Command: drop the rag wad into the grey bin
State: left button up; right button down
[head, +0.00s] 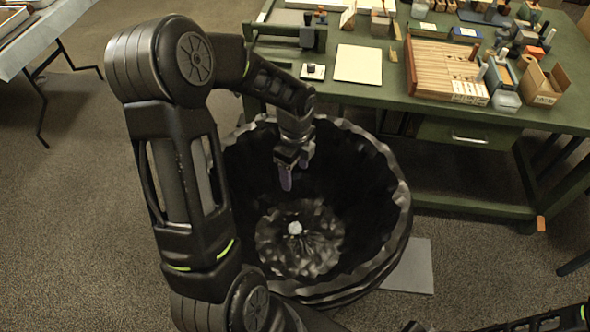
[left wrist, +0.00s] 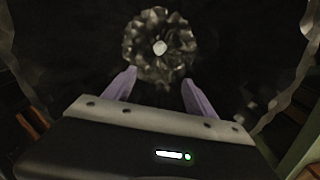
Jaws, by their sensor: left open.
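The grey bin (head: 402,205) stands on the floor in front of the green table, its dark, crumpled inside open to view. A small whitish lump, which looks like the rag wad (head: 295,228), lies low in the bin, in the middle of a crumpled patch. It also shows in the left wrist view (left wrist: 159,47), beyond the fingertips and apart from them. My left gripper (head: 287,176) points down inside the bin's mouth, above the lump. Its two purple fingers are spread and empty (left wrist: 158,82). My right gripper is not seen.
The green table (head: 400,92) behind the bin holds a white sheet (head: 358,64), a wooden slatted tray (head: 442,70) and several small boxes. A flat grey piece (head: 412,268) lies on the floor beside the bin. Open carpet lies to the right.

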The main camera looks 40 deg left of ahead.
pick_arm(q)
notch_tip(320, 180, up, 8)
dwell(0.5)
jog(key=shift+f, duration=0.15)
dwell(0.6)
